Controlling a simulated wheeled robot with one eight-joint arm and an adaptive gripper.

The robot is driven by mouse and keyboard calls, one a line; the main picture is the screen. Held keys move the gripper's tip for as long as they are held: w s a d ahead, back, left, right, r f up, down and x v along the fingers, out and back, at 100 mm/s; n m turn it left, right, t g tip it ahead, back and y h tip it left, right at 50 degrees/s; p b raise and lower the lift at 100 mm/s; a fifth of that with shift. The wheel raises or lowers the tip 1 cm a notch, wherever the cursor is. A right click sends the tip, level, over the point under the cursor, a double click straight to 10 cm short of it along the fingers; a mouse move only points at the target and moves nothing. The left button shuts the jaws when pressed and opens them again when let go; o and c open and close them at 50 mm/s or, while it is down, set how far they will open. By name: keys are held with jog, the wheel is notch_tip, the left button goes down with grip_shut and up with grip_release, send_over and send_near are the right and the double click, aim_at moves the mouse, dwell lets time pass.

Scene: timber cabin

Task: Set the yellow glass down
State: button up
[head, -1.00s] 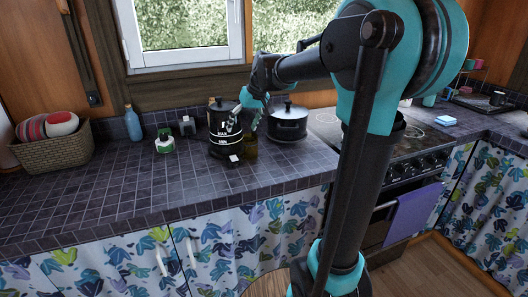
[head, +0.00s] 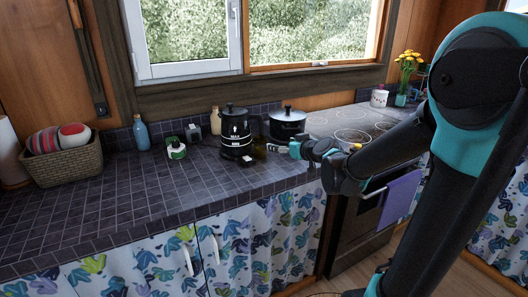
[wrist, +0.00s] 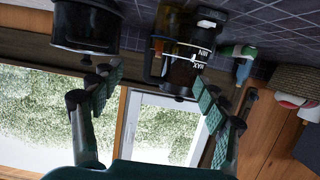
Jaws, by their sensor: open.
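The yellow glass (head: 259,150) is a dark amber tumbler. It stands on the tiled counter (head: 110,205), just right of the black kettle-like pot (head: 236,132) with white lettering. My gripper (head: 286,149) is at the right of the glass, apart from it, in the head view. In the wrist view, which is upside down, my gripper (wrist: 160,92) has its two fingers spread wide with nothing between them. The amber glass (wrist: 178,48) shows there in front of the black pot, partly blending with it.
A black lidded cooking pot (head: 288,121) stands behind my gripper, by the stove (head: 345,128). A green-and-white item (head: 176,150), a blue bottle (head: 141,132) and a wicker basket (head: 65,160) are to the left. The front left counter is clear.

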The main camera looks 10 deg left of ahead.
send_near(264, 141)
jog(key=x, duration=0.5)
jog(key=shift+x, duration=2.8)
jog(key=shift+a+r, duration=0.1)
grip_shut()
jog(key=shift+r, duration=0.1)
